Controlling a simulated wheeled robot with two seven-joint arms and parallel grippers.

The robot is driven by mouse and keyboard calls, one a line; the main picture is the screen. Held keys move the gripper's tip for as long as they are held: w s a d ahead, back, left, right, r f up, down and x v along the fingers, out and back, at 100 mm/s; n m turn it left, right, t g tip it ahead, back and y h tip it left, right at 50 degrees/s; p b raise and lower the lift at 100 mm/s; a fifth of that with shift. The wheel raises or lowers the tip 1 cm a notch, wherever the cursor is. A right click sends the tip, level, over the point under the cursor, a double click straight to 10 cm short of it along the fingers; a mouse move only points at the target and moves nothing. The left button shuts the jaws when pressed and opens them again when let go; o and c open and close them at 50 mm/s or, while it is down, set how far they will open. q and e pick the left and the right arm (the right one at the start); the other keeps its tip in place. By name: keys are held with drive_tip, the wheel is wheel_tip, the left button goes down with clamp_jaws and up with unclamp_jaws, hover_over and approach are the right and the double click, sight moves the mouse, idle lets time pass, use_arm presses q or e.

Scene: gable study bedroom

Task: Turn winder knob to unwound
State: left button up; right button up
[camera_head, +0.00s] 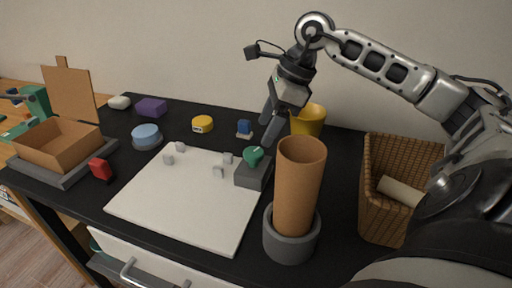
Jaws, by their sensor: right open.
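A green knob (253,156) sits on top of a small dark grey block (254,173) at the right edge of the white board (185,204). A pale line shows on the knob's top. I take this knob to be the winder knob. My right gripper (267,138) is open, with its fingers pointing down just above and behind the knob. It looks empty, and I cannot tell whether a finger touches the knob. My left gripper is not in view.
A tall brown cylinder (299,188) in a grey holder (291,238) stands right in front of the block. A yellow cup (308,120) is close behind the gripper. A wicker basket (382,220) stands right. Small grey pegs lie on the board. A brown box (58,145) stands left.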

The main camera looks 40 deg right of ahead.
sight(254, 151)
drive_tip(key=x, duration=0.6)
drive_tip(key=shift+w+f, duration=0.1)
drive_tip(key=shift+f, duration=0.15)
drive_tip(key=c, duration=1)
